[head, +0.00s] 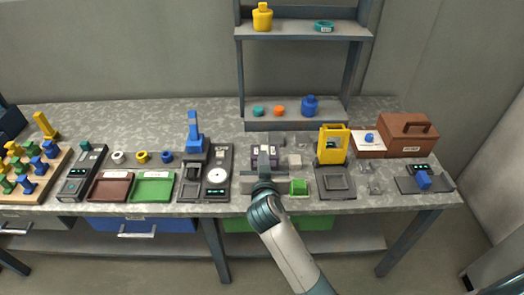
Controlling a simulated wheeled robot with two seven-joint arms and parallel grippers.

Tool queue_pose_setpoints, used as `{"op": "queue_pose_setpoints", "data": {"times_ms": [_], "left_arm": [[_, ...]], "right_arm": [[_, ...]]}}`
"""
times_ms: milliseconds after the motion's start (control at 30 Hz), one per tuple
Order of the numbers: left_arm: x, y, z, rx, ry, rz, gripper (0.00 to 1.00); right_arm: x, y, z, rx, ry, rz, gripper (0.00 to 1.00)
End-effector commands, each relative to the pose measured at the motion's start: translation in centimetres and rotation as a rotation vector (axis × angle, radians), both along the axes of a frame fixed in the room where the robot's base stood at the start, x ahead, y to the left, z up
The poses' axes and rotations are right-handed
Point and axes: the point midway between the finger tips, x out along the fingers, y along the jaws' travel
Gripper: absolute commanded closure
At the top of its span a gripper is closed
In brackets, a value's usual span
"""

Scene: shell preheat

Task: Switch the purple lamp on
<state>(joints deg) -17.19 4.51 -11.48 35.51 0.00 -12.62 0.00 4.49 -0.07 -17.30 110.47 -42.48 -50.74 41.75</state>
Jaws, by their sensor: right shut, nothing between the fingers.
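My right gripper (264,160) is shut and empty, reaching in from the bottom over the middle of the worktable. It overlaps a small unit with purple and white markings (256,152), and part of that unit is hidden behind the fingers. I cannot tell whether the fingers touch it. No purple lamp can be clearly made out; this unit is the only purple thing I see, and whether it is lit cannot be told. My left gripper is not in view.
A shelf (290,124) stands behind. A brown case (407,136) is at the right.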

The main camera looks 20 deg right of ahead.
Motion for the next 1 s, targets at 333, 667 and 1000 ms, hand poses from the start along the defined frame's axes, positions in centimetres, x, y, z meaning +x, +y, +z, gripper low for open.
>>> {"op": "queue_pose_setpoints", "data": {"times_ms": [333,667,1000], "left_arm": [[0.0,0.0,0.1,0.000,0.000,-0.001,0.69],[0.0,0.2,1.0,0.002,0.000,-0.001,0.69],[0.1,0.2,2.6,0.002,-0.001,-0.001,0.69]], "right_arm": [[0.1,0.0,0.0,-0.001,0.001,0.000,1.00],[2.2,-0.7,-0.4,-0.004,0.002,0.000,1.00],[6.7,-1.9,-1.5,-0.004,0.002,0.000,1.00]]}}
